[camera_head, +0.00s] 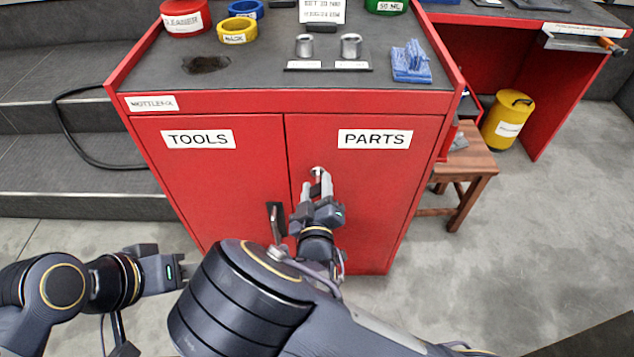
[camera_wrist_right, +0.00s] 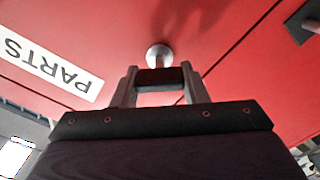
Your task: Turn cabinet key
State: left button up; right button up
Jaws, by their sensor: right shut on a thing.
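The red cabinet (camera_head: 222,190) has a left door labelled TOOLS and a right door labelled PARTS (camera_head: 375,139). A round silver lock (camera_head: 317,171) sits on the PARTS door near the seam between the doors; it also shows in the right wrist view (camera_wrist_right: 158,55). My right gripper (camera_head: 319,186) is in front of the lock. Its fingers are shut on the dark key head (camera_wrist_right: 158,78), which lines up with the lock. The key's shaft is mostly hidden. My left gripper (camera_head: 165,270) is low at the left, away from the cabinet, and its fingers are not clear.
A dark handle (camera_head: 275,220) stands out near the door seam, left of my right gripper. Tape rolls, metal cups and a blue item (camera_head: 411,62) lie on the cabinet top. A wooden stool (camera_head: 465,170) and a yellow canister (camera_head: 507,120) stand at the right.

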jog(key=n+p, duration=0.2)
jog(key=n, duration=0.3)
jog(key=shift+a+n, duration=0.1)
jog(key=shift+n, duration=0.2)
jog(key=shift+f+n+p, duration=0.2)
jog(key=shift+n+p, duration=0.4)
jog(key=shift+n, duration=1.5)
jog(key=o, duration=1)
jog(key=s+p, duration=0.1)
jog(key=s, duration=0.7)
jog(key=shift+w, duration=0.1)
